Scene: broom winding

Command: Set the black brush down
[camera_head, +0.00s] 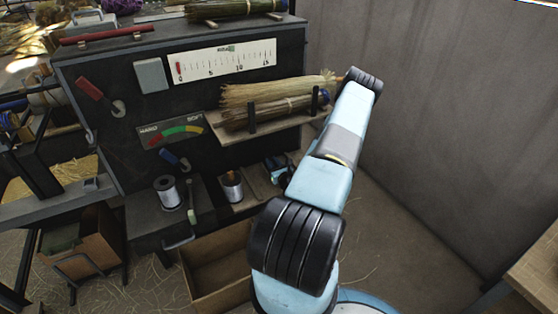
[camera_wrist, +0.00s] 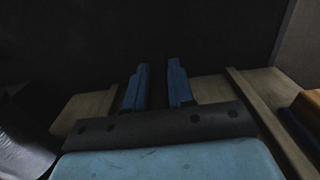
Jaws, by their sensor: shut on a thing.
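My gripper (camera_head: 277,168) is low in front of the dark bench panel, at the right end of the wooden ledge below the broom shelf. In the wrist view its two blue fingers (camera_wrist: 157,72) stand a small gap apart, with a dark shape between them. I take this shape as the black brush (camera_wrist: 158,97); it barely stands out from the dark panel behind, and its outline is unclear. In the head view my arm and gripper hide it. Whether it touches the ledge (camera_wrist: 88,110) cannot be told.
A metal tin (camera_head: 232,188) and a wire spool (camera_head: 168,193) stand left of my gripper. Above is a shelf (camera_head: 217,124) with broom bundles (camera_head: 275,92). An open wooden box (camera_head: 215,265) is below. A grey wall (camera_head: 440,130) rises at right.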

